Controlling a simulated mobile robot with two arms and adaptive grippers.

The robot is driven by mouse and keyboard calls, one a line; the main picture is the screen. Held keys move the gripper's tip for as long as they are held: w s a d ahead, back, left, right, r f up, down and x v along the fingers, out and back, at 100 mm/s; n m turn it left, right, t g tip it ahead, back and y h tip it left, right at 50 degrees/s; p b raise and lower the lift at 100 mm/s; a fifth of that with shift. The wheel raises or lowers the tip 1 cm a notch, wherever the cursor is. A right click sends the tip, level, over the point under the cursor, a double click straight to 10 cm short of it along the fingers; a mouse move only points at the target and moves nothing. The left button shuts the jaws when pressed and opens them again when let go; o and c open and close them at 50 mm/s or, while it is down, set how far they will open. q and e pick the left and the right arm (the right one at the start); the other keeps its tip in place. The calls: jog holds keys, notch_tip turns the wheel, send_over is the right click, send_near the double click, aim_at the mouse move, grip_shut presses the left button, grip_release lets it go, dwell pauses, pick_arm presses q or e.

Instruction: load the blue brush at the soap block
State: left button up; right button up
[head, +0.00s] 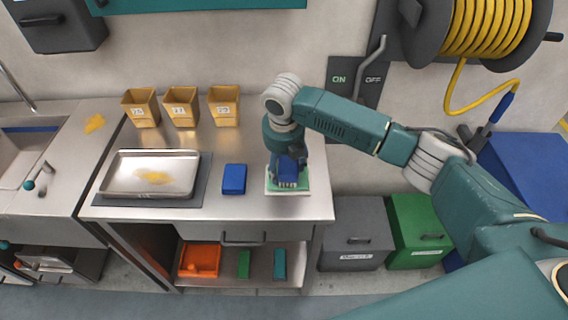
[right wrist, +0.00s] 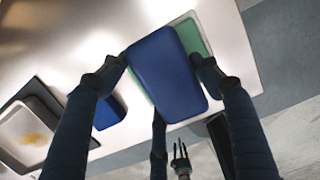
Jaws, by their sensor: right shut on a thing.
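My right gripper (head: 288,168) is shut on the blue brush (head: 290,181) at the right end of the steel table. I cannot tell whether the brush touches the soap. My left gripper is not in view.
Another blue block (head: 234,179) lies left of the soap. A metal tray (head: 117,187) with a yellow smear sits on a dark mat at the left. Several tan bins (head: 224,106) stand along the back. The table's front edge is close to the soap.

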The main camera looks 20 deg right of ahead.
aim_at(284, 160)
jog(key=shift+f, duration=0.15)
jog(key=shift+f, duration=0.3)
dwell(0.3)
jog(key=shift+s+f, duration=0.1)
jog(key=shift+f, duration=0.05)
dwell(1.9)
jog(key=shift+p, duration=0.3)
notch_tip(284, 160, up, 5)
jog(key=p, duration=0.5)
jog(key=shift+r+p, duration=0.9)
jog(key=shift+r, duration=0.25)
